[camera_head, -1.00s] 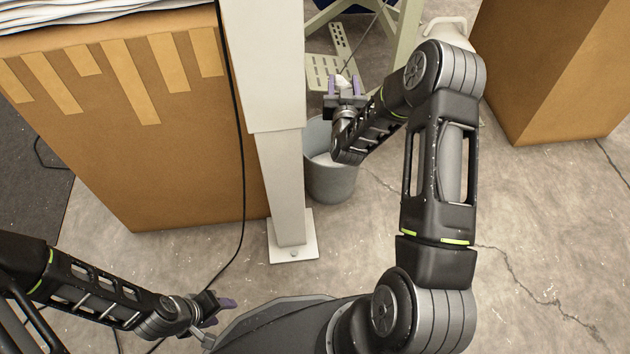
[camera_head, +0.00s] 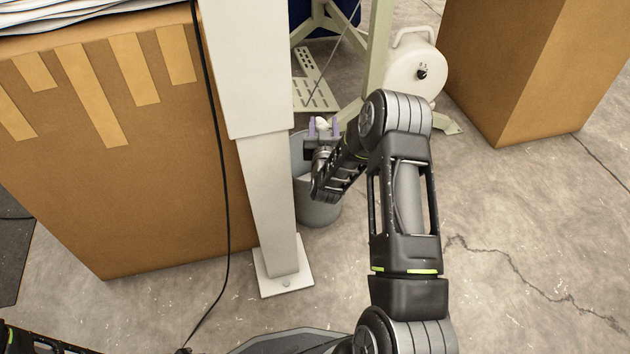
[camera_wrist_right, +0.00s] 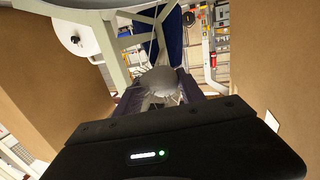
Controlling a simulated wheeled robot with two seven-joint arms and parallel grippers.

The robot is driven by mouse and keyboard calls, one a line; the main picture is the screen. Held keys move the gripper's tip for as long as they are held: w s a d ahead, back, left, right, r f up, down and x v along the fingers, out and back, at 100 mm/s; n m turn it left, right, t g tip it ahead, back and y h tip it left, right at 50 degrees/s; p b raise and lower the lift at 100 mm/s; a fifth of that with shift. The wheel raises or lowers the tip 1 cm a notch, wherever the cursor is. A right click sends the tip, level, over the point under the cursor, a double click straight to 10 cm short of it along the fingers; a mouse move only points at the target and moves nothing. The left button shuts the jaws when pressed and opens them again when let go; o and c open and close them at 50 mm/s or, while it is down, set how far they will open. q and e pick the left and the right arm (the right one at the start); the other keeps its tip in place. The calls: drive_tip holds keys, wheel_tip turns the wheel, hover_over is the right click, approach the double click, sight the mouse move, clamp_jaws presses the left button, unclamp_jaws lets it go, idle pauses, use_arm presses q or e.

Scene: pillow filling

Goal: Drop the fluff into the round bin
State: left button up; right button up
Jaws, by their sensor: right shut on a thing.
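My right gripper (camera_head: 323,129) is shut on a small white tuft of fluff (camera_head: 322,122), held between its purple fingertips. In the right wrist view the fluff (camera_wrist_right: 161,80) shows as a rounded greyish clump between the fingers (camera_wrist_right: 158,94). The round bin (camera_head: 319,213) is a grey bucket on the floor, right beside the white post. The gripper and wrist appear over the bin's far side in the head view, and the forearm hides part of its opening. I cannot tell the exact height above the rim. My left gripper is out of view; only part of its arm shows at bottom left.
A white post (camera_head: 262,190) on a floor plate stands left of the bin. A large taped cardboard box (camera_head: 165,210) is left of it, with a hanging black cable (camera_head: 219,150). Another box (camera_head: 520,75) is at right.

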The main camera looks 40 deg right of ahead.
wheel_tip(320, 180, down, 6)
drive_tip(key=b, duration=0.3)
drive_tip(key=shift+r, duration=0.25)
drive_tip(key=o, duration=1.1)
drive_tip(key=shift+c, duration=0.2)
drive_tip(key=shift+s, duration=0.1)
drive_tip(key=v, duration=0.7)
drive_tip(key=shift+s+a, duration=0.25)
idle(0.3)
